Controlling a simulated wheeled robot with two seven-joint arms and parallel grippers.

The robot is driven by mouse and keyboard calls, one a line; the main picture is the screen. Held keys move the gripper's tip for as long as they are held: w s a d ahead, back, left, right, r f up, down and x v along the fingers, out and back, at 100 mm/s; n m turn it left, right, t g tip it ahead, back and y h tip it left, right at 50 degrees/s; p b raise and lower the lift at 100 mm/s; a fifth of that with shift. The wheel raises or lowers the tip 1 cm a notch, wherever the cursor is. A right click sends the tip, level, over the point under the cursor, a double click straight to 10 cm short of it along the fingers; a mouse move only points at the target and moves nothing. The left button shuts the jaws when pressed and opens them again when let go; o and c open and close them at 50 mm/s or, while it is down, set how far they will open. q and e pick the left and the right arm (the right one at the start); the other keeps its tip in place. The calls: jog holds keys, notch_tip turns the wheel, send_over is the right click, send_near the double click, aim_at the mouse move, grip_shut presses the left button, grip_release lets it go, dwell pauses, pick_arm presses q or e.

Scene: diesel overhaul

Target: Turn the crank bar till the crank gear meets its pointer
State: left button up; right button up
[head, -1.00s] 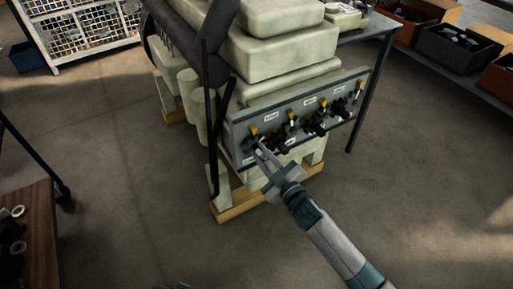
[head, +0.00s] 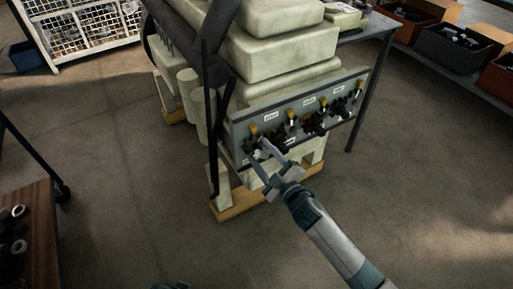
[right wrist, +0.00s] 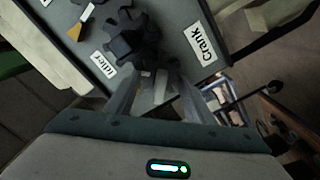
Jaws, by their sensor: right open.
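The grey gear panel (head: 296,112) on the engine stand carries several dark gears, with yellow pointers above them. The leftmost gear (head: 250,144) sits below its yellow pointer (head: 254,129); I take it for the crank gear. My right gripper (head: 257,152) is open in front of this gear, its fingers spread and partly covering it. In the right wrist view, a dark gear (right wrist: 133,36) with a blocky hub lies just beyond the fingers, near labels reading Crank (right wrist: 201,44) and Idler (right wrist: 103,65). I cannot make out the crank bar separately, or any contact.
The pale engine block (head: 275,55) rises behind the panel, on wooden blocks (head: 238,208). A dark upright bar (head: 209,120) stands left of the panel. A brown cart (head: 36,235) is at lower left. Bins (head: 455,52) line the upper right. The floor to the right is clear.

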jog(key=shift+s+d, duration=0.1)
jog(key=p+v, duration=0.2)
jog(key=v, duration=0.3)
jog(key=shift+s+d, duration=0.15)
jog(key=shift+s, duration=0.05)
jog(key=shift+s+d+p, duration=0.3)
jog(key=shift+s+d, duration=0.05)
jog(key=shift+s, duration=0.2)
